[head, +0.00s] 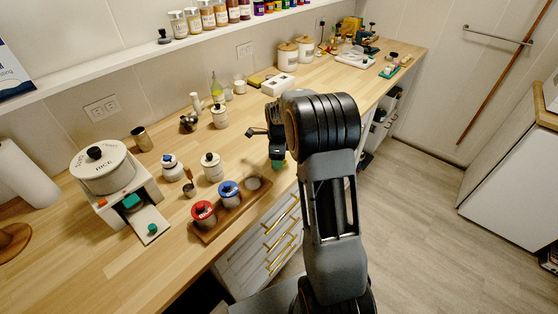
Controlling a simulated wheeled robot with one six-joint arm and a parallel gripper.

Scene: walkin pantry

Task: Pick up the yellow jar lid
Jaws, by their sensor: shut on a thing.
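No yellow lid shows in the head view. A wooden tray (213,235) on the counter holds a jar with a red lid (203,210) and a jar with a blue lid (229,188). Beside the blue one is a pale, round, lidless-looking thing (253,183). My gripper (277,157) is over the counter near the tray's far right end. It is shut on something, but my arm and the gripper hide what. A small green thing (278,166) shows right below the gripper; I cannot tell whether it is held or stands behind.
A rice pot (102,168) on a white stand is at left. Several canisters, including a white one with a dark knob (212,168), stand left of my gripper. White jars with wooden lids (287,56) stand farther back. Bare counter (120,255) is at front left.

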